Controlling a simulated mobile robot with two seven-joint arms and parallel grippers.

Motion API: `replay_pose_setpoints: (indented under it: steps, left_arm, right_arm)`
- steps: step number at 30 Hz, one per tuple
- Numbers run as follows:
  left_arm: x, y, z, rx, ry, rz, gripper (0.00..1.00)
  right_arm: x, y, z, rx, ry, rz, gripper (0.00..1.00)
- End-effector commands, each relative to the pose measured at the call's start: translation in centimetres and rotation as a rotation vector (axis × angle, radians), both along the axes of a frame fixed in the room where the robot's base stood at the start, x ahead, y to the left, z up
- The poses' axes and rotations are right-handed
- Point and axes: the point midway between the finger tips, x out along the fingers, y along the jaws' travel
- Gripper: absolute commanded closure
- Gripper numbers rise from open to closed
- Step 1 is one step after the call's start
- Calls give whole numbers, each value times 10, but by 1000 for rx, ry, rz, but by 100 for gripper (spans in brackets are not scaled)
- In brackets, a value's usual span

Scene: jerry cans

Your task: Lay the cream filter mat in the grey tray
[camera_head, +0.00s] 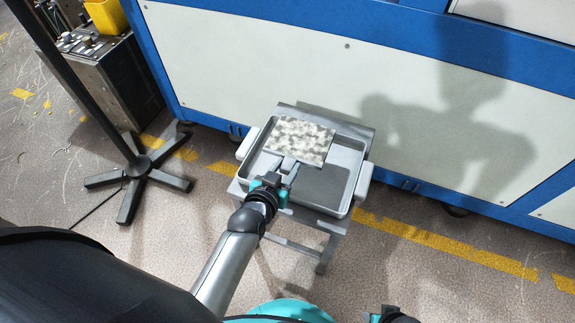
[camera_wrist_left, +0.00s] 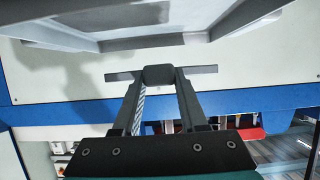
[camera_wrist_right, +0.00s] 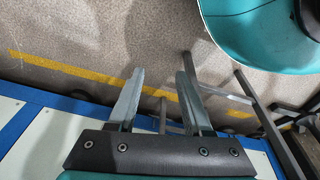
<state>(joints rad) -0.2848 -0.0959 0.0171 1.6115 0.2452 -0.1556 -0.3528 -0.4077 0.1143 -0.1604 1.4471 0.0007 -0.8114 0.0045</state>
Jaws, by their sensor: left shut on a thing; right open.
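The cream filter mat (camera_head: 302,138), mottled with grey, is over the back left part of the grey tray (camera_head: 349,165). My left gripper (camera_head: 286,168) is shut on the mat's near edge. In the left wrist view the mat (camera_wrist_left: 202,70) shows nearly edge-on between the fingertips (camera_wrist_left: 160,76), apart from the tray (camera_wrist_left: 235,22). A dark shadow lies on the tray floor to the right of the gripper. My right gripper (camera_wrist_right: 160,78) is open and empty, away from the tray; only a bit of it shows at the head view's bottom edge.
The tray sits on a small grey stand (camera_head: 325,258) close against a blue and white machine (camera_head: 265,50). A black pole with a star foot (camera_head: 138,165) stands to the left. A yellow container (camera_head: 105,15) is at the far left. Floor to the right is clear.

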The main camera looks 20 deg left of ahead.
Motion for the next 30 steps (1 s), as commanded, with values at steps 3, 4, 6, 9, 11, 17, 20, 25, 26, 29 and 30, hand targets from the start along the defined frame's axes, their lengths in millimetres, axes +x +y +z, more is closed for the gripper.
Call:
replay_pose_setpoints:
  steps: [3, 4, 6, 9, 11, 17, 20, 25, 26, 29, 30]
  left_arm:
    - [0, 0, -7, -1, -1, 0, 100]
    - [0, 0, -8, -1, -1, 0, 100]
    - [0, 0, -11, -1, -1, 0, 100]
    - [0, 0, -16, -1, -1, 0, 100]
    - [0, 0, -19, -1, -1, 0, 100]
    - [0, 0, -27, -1, -1, 0, 100]
    - [0, 0, -33, -1, -1, 0, 100]
    - [0, 0, -42, -1, 0, 0, 100]
    - [0, 0, -43, -1, 0, 0, 100]
    - [0, 0, -48, -1, 0, 0, 100]
    - [0, 0, -49, -1, 0, 0, 100]
  right_arm:
    - [7, 4, 8, 5, -9, -1, 50]
    - [9, 5, 10, 7, -12, -2, 50]
    - [13, 7, 16, 10, -17, -2, 50]
    - [17, 10, 26, 13, -22, -2, 50]
    - [20, 12, 32, 15, -26, -3, 50]
    - [27, 16, 52, 22, -39, -5, 50]
    - [32, 17, 63, 25, -57, -6, 50]
    - [40, 18, 82, 29, -86, -6, 50]
    - [41, 18, 85, 30, -91, -7, 50]
    - [44, 18, 96, 32, -105, -7, 50]
    - [45, 18, 101, 32, -112, -7, 50]
